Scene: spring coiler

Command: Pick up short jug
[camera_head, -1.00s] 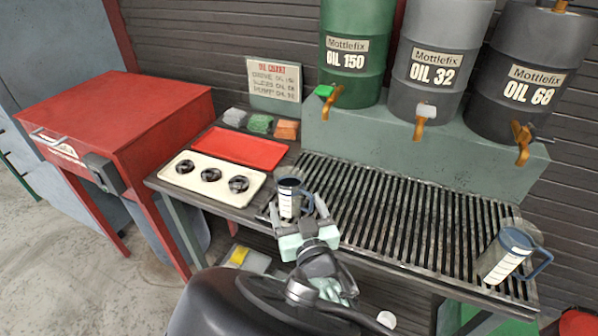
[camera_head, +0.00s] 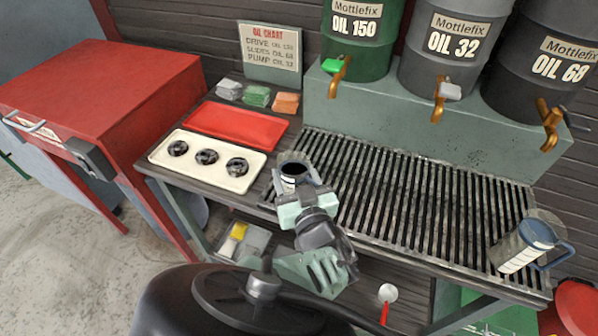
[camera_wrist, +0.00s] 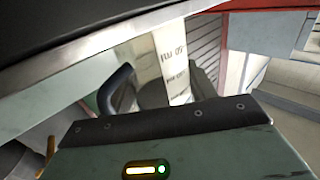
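The short jug (camera_head: 293,169) is a small clear cup with dark blue parts and a white marked label. It stands upright at the left end of the grating. My gripper (camera_head: 296,181) is at its near side, with its fingers on either side of the jug. The fingers look spread; I cannot tell whether they touch it. In the wrist view, the jug's white label (camera_wrist: 172,62) and dark handle (camera_wrist: 115,90) show just beyond the gripper body. A larger clear jug (camera_head: 525,250) with a blue handle stands at the grating's right end.
Oil barrels with taps, one tap (camera_head: 440,100) in the middle, stand behind. A red cabinet (camera_head: 95,85) is at left. The grating's middle is clear.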

